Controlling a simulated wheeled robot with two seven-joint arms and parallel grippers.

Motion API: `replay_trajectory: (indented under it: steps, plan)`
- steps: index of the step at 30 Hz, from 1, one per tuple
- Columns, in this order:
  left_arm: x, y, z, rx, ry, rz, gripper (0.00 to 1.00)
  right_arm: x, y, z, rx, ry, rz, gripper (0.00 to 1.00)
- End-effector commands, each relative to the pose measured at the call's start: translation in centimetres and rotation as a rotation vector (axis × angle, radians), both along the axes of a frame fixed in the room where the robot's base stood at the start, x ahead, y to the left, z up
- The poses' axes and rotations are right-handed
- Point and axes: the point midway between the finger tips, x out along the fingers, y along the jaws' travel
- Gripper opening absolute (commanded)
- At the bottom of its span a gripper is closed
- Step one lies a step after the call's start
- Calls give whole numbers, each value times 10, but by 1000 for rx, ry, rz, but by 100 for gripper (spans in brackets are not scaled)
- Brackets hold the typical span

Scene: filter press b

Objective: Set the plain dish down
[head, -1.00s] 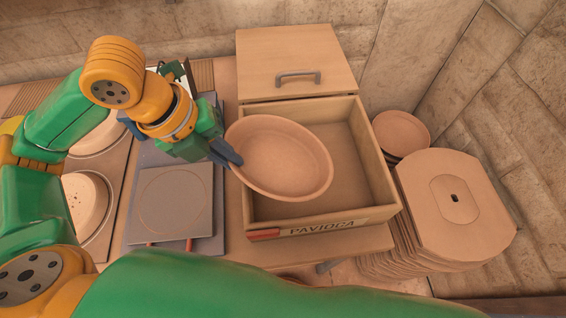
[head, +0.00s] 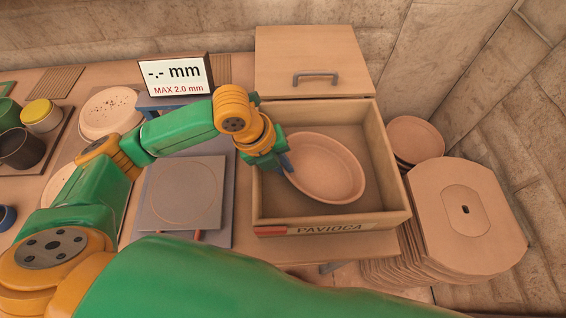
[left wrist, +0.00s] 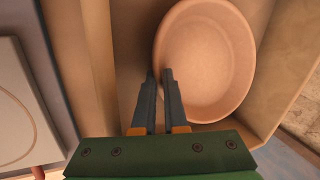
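The plain dish (head: 328,170) is a round, shallow, tan clay dish with no marks. In the head view it is inside the open wooden box (head: 398,190) labelled PAVIOCA, level or nearly so; I cannot tell whether it touches the box floor. My left gripper (head: 287,165) is at the dish's left rim. In the left wrist view the two fingers (left wrist: 160,74) are close together, one on each side of the rim of the dish (left wrist: 208,60), shut on it. My right gripper is not in view.
A lidded box section with a handle (head: 316,76) lies behind. A stack of flat plates (head: 440,215) and a round dish (head: 415,137) stand right. Left are a grey plate (head: 180,195), a display reading "-.- mm, MAX 2.0 mm" (head: 175,77) and a speckled dish (head: 108,112).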

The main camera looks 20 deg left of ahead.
Motion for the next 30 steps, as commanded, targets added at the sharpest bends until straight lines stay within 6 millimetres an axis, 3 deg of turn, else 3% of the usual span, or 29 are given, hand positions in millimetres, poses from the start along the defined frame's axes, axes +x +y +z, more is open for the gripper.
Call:
replay_trajectory:
  steps: [11,21,25,30]
  plan:
    - [0,2,7,-1,-1,1,19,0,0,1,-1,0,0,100]
    - [-14,28,90,-1,-6,2,19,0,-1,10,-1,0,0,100]
    - [-18,35,108,0,-2,3,19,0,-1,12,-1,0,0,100]
    - [-20,37,115,-1,0,1,19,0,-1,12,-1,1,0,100]
